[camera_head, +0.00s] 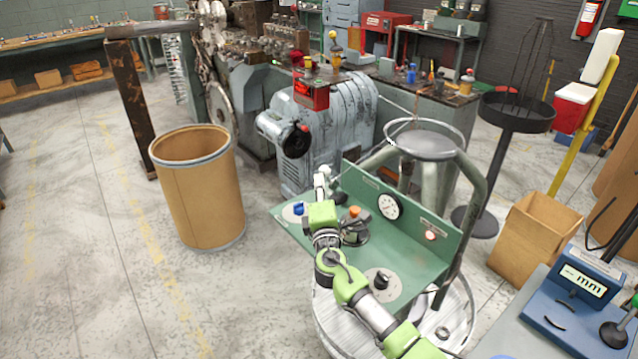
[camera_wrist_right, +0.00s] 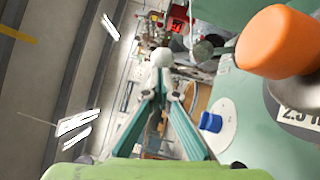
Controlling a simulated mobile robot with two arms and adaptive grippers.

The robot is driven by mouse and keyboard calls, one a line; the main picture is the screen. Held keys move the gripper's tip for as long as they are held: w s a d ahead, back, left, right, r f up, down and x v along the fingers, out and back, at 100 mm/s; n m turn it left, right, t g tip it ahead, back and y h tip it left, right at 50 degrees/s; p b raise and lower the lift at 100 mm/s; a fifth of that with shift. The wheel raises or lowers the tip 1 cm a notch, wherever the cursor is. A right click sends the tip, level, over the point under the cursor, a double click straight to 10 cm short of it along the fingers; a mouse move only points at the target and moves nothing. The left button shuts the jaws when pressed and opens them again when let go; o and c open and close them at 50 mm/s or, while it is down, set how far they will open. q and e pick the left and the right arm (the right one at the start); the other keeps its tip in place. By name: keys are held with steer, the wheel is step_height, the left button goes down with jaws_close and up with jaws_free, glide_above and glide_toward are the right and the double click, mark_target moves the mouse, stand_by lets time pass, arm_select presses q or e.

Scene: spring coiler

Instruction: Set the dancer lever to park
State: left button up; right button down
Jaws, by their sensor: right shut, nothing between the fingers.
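The green control panel (camera_head: 318,238) stands in front of the grey machine. A white ball knob (camera_head: 322,171) shows at the panel's far left edge, and also in the right wrist view (camera_wrist_right: 163,57). It looks like the dancer lever's end, but its shaft is mostly hidden. My right gripper (camera_wrist_right: 157,97) has its teal fingers brought together, with nothing held between them. Its tips are just below the white ball in that view; I cannot tell if they touch it. In the head view my right arm reaches over the panel. My left gripper is not in view.
The panel carries a blue knob (camera_head: 299,209), an orange knob (camera_head: 355,211), a black knob (camera_head: 381,281) and a dial gauge (camera_head: 388,207). The orange knob (camera_wrist_right: 279,42) is close beside my gripper. A brown drum (camera_head: 198,190) stands left, with clear floor between.

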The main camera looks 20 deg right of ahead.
steer(key=shift+w+d+r+m+g+p, duration=0.2)
steer(key=shift+d+r+m+g+p, duration=0.3)
steer(key=shift+p, duration=0.6)
steer(key=w+d+r+m+g+p, duration=0.2)
steer(key=w+d+m+p, duration=0.1)
steer(key=d+p, duration=0.4)
steer(key=shift+w+d+r+m+y, duration=0.15)
steer(key=shift+w+d+m+y, duration=0.25)
steer(key=shift+d, duration=1.4)
steer(key=shift+p, duration=0.3)
